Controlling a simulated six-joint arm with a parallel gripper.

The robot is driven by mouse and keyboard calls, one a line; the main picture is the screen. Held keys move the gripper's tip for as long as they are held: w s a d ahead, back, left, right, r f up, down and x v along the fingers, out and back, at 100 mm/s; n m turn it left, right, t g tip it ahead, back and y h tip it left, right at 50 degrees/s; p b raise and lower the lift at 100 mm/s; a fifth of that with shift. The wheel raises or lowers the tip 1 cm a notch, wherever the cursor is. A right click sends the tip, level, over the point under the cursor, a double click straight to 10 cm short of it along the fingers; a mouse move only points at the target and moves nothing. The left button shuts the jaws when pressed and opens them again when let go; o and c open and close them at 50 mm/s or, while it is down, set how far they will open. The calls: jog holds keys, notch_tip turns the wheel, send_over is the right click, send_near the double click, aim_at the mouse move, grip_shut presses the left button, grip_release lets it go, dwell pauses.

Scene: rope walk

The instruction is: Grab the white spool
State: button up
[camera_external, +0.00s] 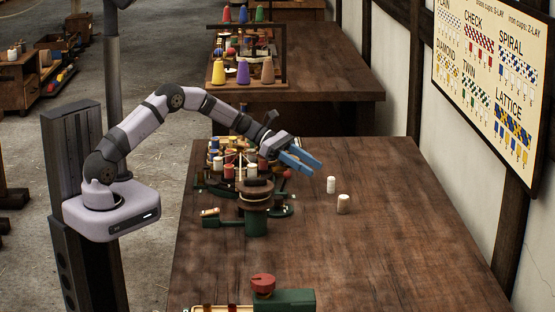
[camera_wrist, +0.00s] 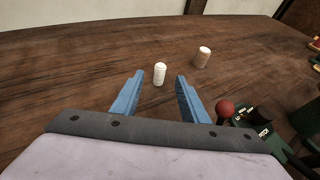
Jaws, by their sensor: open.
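A white spool (camera_external: 331,184) stands upright on the wooden table, right of the rope machine. In the wrist view this white spool (camera_wrist: 160,74) shows between and beyond the fingertips. My gripper (camera_external: 313,166) has blue fingers spread apart, above and left of the white spool in the external view. In the wrist view my gripper (camera_wrist: 159,77) is open and empty, apart from both spools.
The green and brown rope machine (camera_external: 255,205) with several coloured spools stands left of the pale spools. Its red knob (camera_wrist: 225,108) shows close to the right finger in the wrist view. The table (camera_external: 400,240) is clear to the right. A pattern board (camera_external: 490,80) hangs on the wall.

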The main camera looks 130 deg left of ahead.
aim_at(331, 185)
jog(key=shift+p+x, duration=0.6)
jog(key=shift+x, duration=2.4)
jog(key=shift+r, duration=0.2)
grip_shut()
